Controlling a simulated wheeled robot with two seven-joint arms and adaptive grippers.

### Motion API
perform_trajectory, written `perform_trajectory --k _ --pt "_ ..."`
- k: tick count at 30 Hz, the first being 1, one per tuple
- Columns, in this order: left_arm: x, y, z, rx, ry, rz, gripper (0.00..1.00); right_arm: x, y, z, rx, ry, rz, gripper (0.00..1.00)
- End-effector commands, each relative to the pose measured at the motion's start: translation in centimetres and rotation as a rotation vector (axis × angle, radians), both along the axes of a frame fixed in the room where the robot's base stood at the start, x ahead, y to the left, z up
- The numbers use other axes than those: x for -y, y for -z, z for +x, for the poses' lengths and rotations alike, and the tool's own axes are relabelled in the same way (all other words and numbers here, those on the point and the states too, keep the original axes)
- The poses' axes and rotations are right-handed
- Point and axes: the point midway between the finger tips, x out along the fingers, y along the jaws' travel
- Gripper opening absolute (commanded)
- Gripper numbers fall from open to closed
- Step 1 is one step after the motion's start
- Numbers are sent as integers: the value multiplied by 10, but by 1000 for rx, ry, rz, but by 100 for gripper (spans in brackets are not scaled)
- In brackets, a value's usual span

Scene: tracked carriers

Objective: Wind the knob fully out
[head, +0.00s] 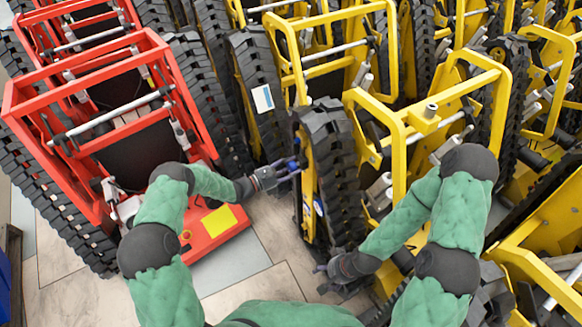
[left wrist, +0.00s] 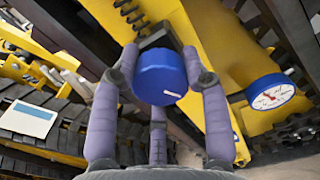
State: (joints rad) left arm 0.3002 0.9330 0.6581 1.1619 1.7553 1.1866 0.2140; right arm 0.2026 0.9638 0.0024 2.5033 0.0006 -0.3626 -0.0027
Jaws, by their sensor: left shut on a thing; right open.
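The blue round knob (left wrist: 160,76) sits on the side of a yellow tracked carrier (head: 309,190). It has a short white mark on its face near the lower edge. My left gripper (left wrist: 160,80) is shut on the knob, with its purple-grey fingers around it. In the head view, my left gripper (head: 291,168) reaches the carrier's side from the left, and only a little blue shows between its fingers. My right gripper (head: 325,279) is open and empty, low beside the front of the same carrier's track.
A blue-rimmed dial with a white face and red marks (left wrist: 271,95) is right of the knob. A red tracked carrier (head: 205,235) stands at the left. Yellow carriers crowd the back and right. Tiled floor (head: 255,290) is open at lower middle.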

Motion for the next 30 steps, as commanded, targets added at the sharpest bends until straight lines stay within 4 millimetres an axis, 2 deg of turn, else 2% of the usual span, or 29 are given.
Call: perform_trajectory --k 21,30 --pt "2 6 -4 -392 1 -248 13 0 -7 0 0 0 0 70" --pt "3 7 -6 -497 1 -316 13 0 -8 0 0 0 0 70"
